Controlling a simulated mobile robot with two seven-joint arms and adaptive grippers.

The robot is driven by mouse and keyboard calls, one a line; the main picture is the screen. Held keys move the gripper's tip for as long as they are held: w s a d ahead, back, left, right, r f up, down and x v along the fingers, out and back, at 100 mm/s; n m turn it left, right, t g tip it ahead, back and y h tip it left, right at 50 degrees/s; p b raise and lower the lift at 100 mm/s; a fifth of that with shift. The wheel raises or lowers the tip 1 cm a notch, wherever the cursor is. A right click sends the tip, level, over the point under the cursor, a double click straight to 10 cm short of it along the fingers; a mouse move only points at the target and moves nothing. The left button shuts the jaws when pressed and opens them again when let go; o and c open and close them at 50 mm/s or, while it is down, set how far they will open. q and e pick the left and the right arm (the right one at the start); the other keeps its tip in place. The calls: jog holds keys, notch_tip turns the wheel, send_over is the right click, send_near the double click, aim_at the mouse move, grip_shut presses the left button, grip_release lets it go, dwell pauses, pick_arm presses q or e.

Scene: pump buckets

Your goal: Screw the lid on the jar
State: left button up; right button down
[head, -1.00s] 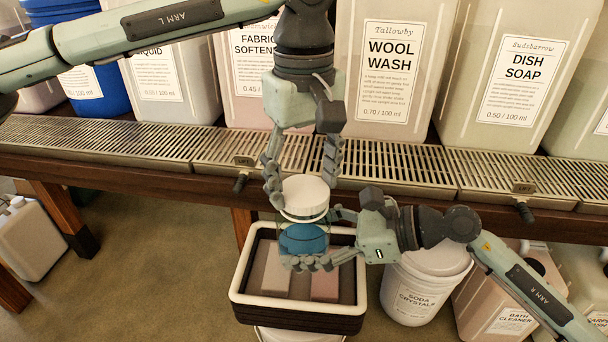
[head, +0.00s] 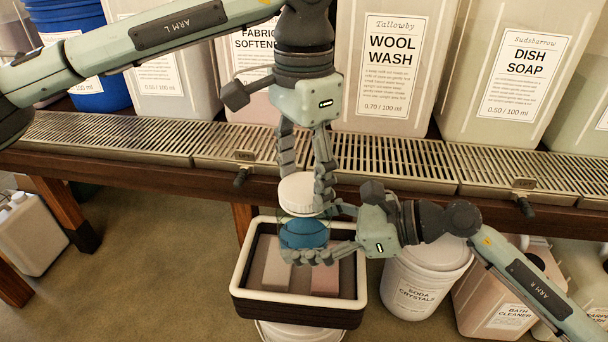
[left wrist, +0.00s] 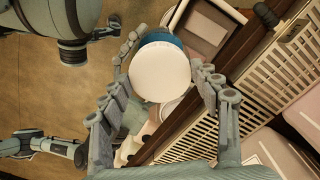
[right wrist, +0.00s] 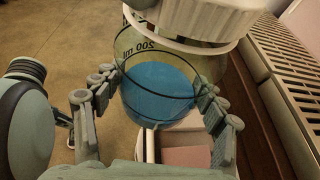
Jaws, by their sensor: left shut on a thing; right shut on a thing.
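The white lid (head: 298,193) is at the mouth of a clear jar (head: 303,233) with blue contents; whether its thread has caught cannot be told. My left gripper (head: 305,184) points down from above and is shut on the lid, with a finger on each side. The lid's round top (left wrist: 160,72) faces the left wrist camera. My right gripper (head: 316,240) comes from the right and is shut around the jar, holding it upright above a tray. In the right wrist view the jar (right wrist: 158,85) shows a printed volume mark and the lid (right wrist: 205,15) above its rim.
The black tray with a white rim (head: 241,272) holds two blocks and stands below the jar on a bucket (head: 300,331). A slatted drip shelf (head: 390,160) with large labelled containers runs behind. A soda crystals bucket (head: 425,285) stands at right.

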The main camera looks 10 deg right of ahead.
pick_arm(q)
jog(key=shift+m, duration=1)
jog(key=o, duration=0.7)
jog(key=shift+c, duration=0.2)
jog(key=shift+r, duration=2.25)
jog(key=shift+c, duration=0.3)
